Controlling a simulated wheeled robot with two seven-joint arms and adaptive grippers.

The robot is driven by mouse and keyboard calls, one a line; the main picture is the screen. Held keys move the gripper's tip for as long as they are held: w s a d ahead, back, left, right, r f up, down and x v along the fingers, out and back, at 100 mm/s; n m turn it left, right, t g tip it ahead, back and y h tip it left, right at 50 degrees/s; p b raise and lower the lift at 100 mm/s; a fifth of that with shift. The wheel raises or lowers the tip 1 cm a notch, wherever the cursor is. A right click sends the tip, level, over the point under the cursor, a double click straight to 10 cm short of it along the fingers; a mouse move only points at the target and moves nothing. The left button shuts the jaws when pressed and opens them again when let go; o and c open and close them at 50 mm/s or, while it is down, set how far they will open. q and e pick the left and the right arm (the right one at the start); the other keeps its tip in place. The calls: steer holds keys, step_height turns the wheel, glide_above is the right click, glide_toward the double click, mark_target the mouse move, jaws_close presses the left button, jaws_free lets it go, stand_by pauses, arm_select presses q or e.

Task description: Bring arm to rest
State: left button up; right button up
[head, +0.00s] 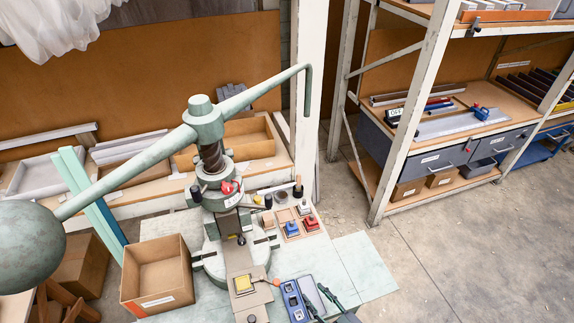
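The fly press (215,215) stands on a pale green bench. Its long green arm (130,172) runs from a large ball weight (30,247) at the lower left, through the hub (203,115) on the screw, to a bent-down handle (307,90) at the upper right. My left gripper is not in view.
An open cardboard box (158,275) stands left of the press. A blue item (293,301) lies beside my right gripper. Red and blue blocks sit on a wooden board (300,228). A loaded shelf rack (420,110) stands at the right; the floor (450,240) before it is clear.

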steer(key=s+d+f+m+g+h, duration=0.1)
steer(key=d+m+g+h, duration=0.2)
steer(key=d, duration=0.6)
steer(key=d+f+m+h, duration=0.2)
steer(key=d+h, duration=0.3)
steer(key=d, duration=0.4)
steer(key=s+d+f+m+g+h, duration=0.1)
steer(key=s+d+g, duration=0.25)
steer(key=s, duration=0.45)
steer(key=s+d+m+g, duration=0.1)
steer(key=s+d+g, duration=0.25)
steer(key=s, duration=0.35)
step_height(320, 180, down, 35)
steer(key=s+b, duration=0.2)
steer(key=b, duration=0.3)
steer(key=s+f+n+g+b, duration=0.1)
steer(key=s+f+b, duration=0.2)
steer(key=s+f, duration=1.6)
step_height(320, 180, down, 2)
steer(key=shift+a+g+y, duration=0.3)
steer(key=shift+a+g, duration=0.05)
steer(key=shift+g, duration=0.05)
steer(key=shift+s, duration=0.1)
